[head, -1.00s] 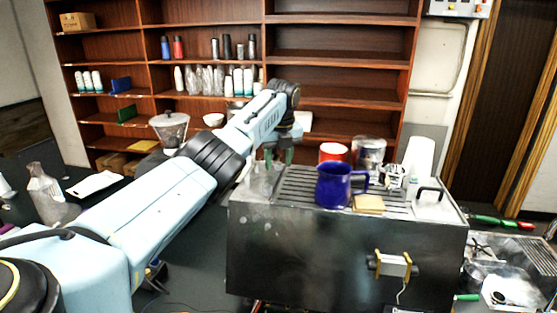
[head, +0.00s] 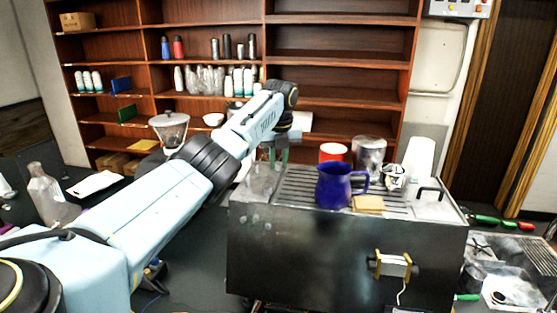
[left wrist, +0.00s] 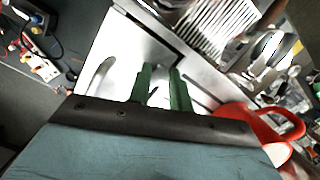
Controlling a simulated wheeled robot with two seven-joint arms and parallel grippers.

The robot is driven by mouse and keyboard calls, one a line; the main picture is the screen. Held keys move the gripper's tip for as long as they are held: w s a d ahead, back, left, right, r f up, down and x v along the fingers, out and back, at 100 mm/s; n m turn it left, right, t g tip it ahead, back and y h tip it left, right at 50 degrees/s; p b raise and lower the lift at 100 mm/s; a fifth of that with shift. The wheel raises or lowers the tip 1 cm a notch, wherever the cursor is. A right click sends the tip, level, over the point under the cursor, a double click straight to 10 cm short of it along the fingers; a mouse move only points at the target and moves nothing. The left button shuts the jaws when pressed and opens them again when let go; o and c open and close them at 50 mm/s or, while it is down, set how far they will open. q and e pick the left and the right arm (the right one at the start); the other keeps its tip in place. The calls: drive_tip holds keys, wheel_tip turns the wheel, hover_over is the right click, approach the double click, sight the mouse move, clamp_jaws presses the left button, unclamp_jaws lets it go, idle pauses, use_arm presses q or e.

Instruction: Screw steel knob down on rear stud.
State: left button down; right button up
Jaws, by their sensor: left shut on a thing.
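My left gripper (head: 278,158) reaches over the back left of the brewer (head: 340,255), pointing down. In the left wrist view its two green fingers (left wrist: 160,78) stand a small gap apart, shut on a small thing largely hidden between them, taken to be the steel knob. They are over the brewer's bright metal top (left wrist: 125,50). The rear stud cannot be made out, so I cannot tell whether the knob touches it. My right gripper is not in view.
A blue jug (head: 335,186) and a tan block (head: 368,204) stand on the slatted top, with a red container (head: 332,151) and a clear jar (head: 370,155) behind. A black handle (head: 430,190) is at the right. Shelves (head: 340,95) stand behind.

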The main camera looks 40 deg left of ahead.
use_arm(q)
drive_tip(key=shift+m, duration=1.2)
drive_tip(key=m, duration=0.4)
drive_tip(key=shift+a+r+t+h, duration=0.1)
drive_tip(key=shift+t+h, duration=0.2)
drive_tip(key=shift+h, duration=0.1)
drive_tip(key=shift+m, duration=0.3)
drive_tip(key=c, duration=1.2)
unclamp_jaws()
drive_tip(key=n, duration=0.5)
drive_tip(key=shift+n+y, duration=0.3)
